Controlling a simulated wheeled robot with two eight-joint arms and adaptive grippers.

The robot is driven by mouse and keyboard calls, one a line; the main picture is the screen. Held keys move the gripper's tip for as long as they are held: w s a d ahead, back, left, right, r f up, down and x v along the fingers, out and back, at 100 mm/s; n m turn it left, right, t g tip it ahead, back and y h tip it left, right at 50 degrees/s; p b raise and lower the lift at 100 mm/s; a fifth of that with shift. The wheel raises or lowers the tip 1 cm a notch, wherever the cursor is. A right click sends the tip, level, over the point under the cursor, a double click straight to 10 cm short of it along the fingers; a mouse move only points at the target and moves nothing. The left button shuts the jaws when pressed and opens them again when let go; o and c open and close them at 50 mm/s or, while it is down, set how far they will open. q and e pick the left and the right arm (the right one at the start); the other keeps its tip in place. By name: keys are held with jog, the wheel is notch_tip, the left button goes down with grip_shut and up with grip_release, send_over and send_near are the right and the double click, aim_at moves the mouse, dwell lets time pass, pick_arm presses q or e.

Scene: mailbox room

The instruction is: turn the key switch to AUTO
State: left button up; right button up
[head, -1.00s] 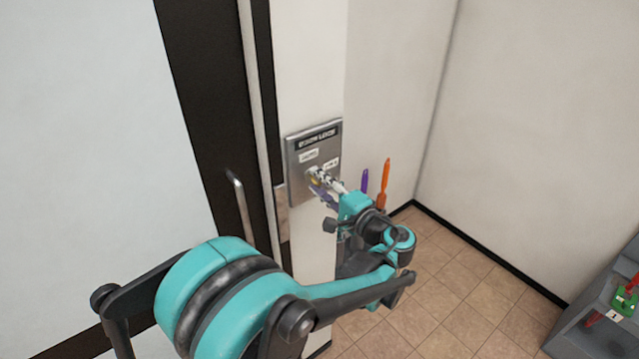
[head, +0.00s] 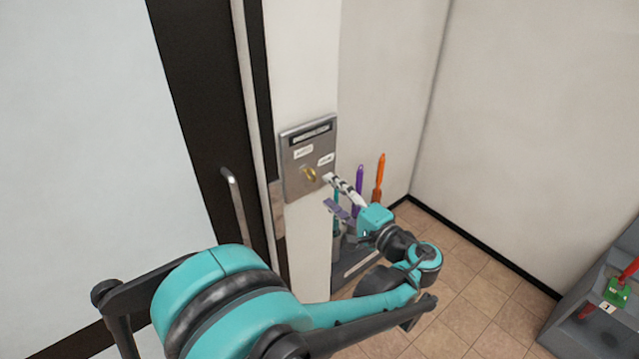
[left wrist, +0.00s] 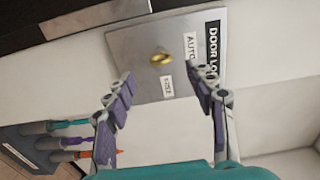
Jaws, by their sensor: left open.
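A brass key (head: 310,174) sits in a grey metal switch plate (head: 294,187) on the white door post. In the left wrist view the key (left wrist: 160,57) shows on the plate (left wrist: 130,52) beside an AUTO label (left wrist: 190,48) and a second label (left wrist: 167,85), too small to read surely. The key's bow looks longer along the direction toward AUTO; its exact angle is hard to tell. My left gripper (head: 328,190) is open and empty, to the right of the key and clear of it. In the wrist view its fingers (left wrist: 160,78) stand apart below the key. My right gripper is not in view.
A door with a metal handle (head: 236,205) is left of the plate. Purple (head: 359,185) and orange (head: 379,175) handled items stand in a holder by the wall, behind my gripper. A grey unit (head: 590,300) is at the lower right. Tiled floor lies between.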

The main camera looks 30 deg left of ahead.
pick_arm(q)
jog(key=v, duration=0.5)
dwell(0.3)
jog(key=s+a+f+g+h, duration=0.1)
jog(key=s+a+f+h, duration=0.45)
jog(key=f+h, duration=0.35)
jog(key=s+d+f+n+t+h+b, duration=0.1)
jog(key=s+d+f+n+h, duration=0.3)
jog(key=s+d+f+h, duration=0.2)
jog(key=s+d+h, duration=0.1)
jog(key=s+d, duration=0.1)
jog(key=d, duration=0.1)
jog(key=shift+s+f+h+b, duration=0.2)
jog(key=shift+f+h+b, duration=0.1)
jog(key=shift+b, duration=0.05)
jog(key=shift+d, duration=0.15)
